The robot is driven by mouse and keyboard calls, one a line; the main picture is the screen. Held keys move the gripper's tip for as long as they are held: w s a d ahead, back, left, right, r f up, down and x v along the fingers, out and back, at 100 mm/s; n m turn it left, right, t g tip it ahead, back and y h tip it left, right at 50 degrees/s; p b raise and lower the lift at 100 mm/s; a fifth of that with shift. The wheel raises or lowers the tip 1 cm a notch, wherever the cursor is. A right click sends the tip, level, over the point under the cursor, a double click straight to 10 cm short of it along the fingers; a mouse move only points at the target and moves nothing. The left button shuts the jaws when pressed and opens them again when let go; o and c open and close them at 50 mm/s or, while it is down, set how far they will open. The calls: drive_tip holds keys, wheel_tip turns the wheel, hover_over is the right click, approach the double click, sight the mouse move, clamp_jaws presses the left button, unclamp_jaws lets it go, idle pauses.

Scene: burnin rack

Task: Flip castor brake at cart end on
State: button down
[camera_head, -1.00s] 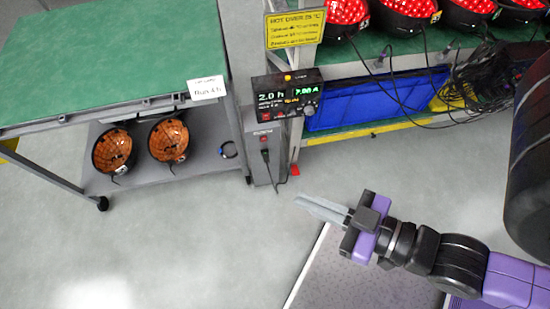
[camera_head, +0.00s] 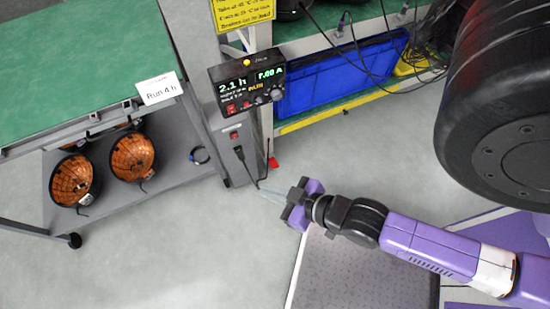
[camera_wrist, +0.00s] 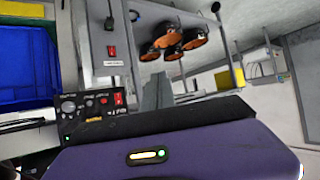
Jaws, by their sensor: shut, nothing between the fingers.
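The cart (camera_head: 85,112) with a green top and grey lower shelf stands at the left. One black castor (camera_head: 74,240) shows at the bottom of its near leg. Its brake lever is too small to make out, and I cannot tell whether it is on or off. Other castors are hidden or outside the picture. My gripper (camera_head: 264,195) is shut and empty, out over the floor right of the cart and well apart from that castor. In the wrist view its grey fingers (camera_wrist: 157,92) point towards the cart's orange-lined bowls (camera_wrist: 182,40).
A rack with a blue bin (camera_head: 335,80) stands at the back. Floor (camera_head: 190,250) before the cart is clear.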

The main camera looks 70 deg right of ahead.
drive_tip(key=w+d+f+m+g+h+b, duration=0.1)
drive_tip(key=w+d+f+g+b, duration=0.2)
drive_tip(key=f, duration=0.6)
drive_tip(key=w+d+f+m+b, duration=0.25)
drive_tip(key=d+f, duration=0.25)
drive_tip(key=f, duration=0.5)
drive_tip(key=m+g+y+b, duration=0.2)
drive_tip(key=m+g+b, duration=0.2)
drive_tip(key=g+b, duration=0.55)
hover_over(275, 165)
drive_tip(key=a+b, duration=0.1)
drive_tip(key=b, duration=0.2)
wheel_tip(275, 165, down, 17)
drive_tip(key=t, duration=0.2)
drive_tip(key=shift+s+a, duration=0.2)
drive_tip(key=shift+s, duration=0.25)
drive_tip(key=shift+t, duration=0.25)
drive_tip(key=shift+f, duration=0.1)
drive_tip(key=f+b, duration=0.2)
drive_tip(key=f, duration=0.2)
drive_tip(key=f+b, duration=0.2)
drive_tip(key=f, duration=0.2)
drive_tip(key=d+f+b, duration=0.1)
drive_tip(key=f+b, duration=0.2)
drive_tip(key=f, duration=0.2)
drive_tip(key=shift+w, duration=0.4)
drive_tip(key=shift+a+f, duration=0.15)
drive_tip(key=shift+f, duration=0.2)
